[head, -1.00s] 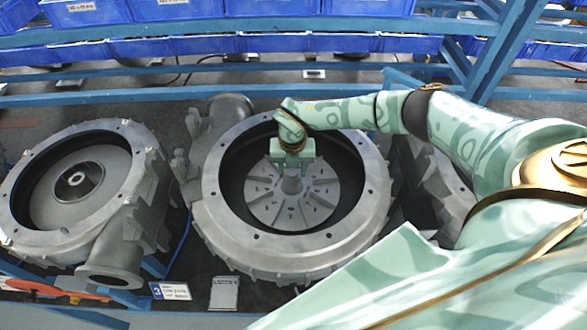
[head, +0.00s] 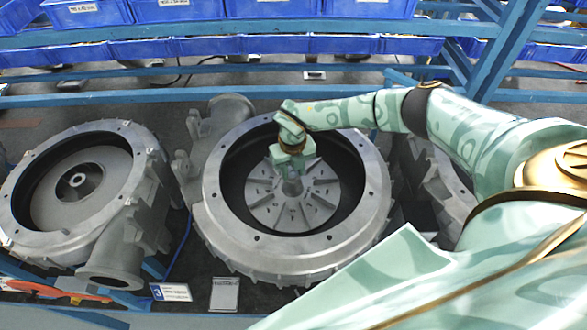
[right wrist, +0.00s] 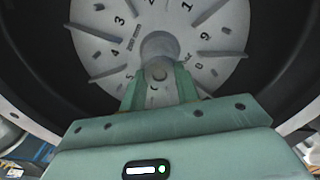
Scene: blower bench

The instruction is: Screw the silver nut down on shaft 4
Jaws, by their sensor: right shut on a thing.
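My right gripper (head: 292,180) reaches down into the open middle blower housing (head: 222,213), over the centre of its bladed wheel (head: 262,206). Its fingers are shut on a small grey piece at the shaft end, which I take for the silver nut (right wrist: 158,73). The fingers hide most of it, so its thread and height on the shaft cannot be told. The grey hub (right wrist: 160,45) shows just beyond the fingers in the right wrist view, with numbers printed on the wheel around it. My left gripper is not in view.
The housing's raised rim surrounds my right gripper. Another open housing (head: 120,140) stands at the left, and part of one shows at the right behind my arm. A card marked 3 (head: 170,292) lies in front. Blue bins (head: 275,8) line the rack behind.

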